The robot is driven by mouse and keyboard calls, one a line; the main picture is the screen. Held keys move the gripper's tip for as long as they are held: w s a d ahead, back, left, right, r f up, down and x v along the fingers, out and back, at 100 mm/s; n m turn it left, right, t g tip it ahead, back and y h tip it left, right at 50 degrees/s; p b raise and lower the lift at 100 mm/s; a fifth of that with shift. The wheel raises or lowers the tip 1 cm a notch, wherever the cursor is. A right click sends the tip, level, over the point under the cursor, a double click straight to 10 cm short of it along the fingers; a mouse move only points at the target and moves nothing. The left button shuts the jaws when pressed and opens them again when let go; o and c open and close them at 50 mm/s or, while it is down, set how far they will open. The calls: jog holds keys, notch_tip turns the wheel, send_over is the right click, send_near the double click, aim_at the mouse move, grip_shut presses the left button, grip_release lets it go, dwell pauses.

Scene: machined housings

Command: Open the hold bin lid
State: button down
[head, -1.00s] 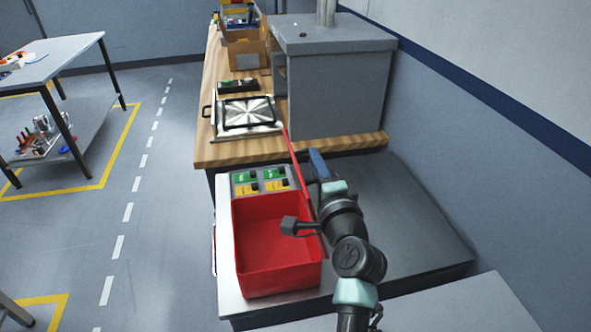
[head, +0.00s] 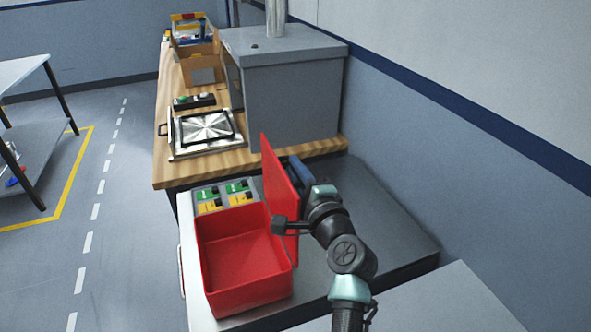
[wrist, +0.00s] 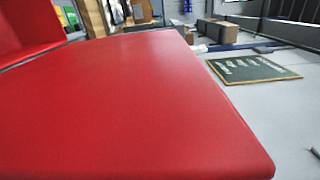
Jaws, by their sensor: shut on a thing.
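The red hold bin (head: 222,235) stands on the grey bench top, open and with nothing visible inside. Its red lid (head: 277,178) stands raised, steeply upright along the bin's right side. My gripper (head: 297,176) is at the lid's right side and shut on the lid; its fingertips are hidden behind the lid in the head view. In the wrist view the lid (wrist: 130,100) fills most of the picture, with part of the bin (wrist: 25,30) at the upper left. No fingers show there.
A panel with green and yellow labels (head: 224,196) sits just behind the bin. Beyond are a wooden bench (head: 175,170), a metal plate with a black handle (head: 205,130) and a large grey housing (head: 295,100). A wall rises at the right.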

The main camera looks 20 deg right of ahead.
jog(key=c, duration=0.9)
grip_release()
jog(key=shift+r, duration=0.2)
jog(key=shift+f, duration=0.1)
jog(key=shift+s+b, duration=0.55)
jog(key=shift+s, duration=5.95)
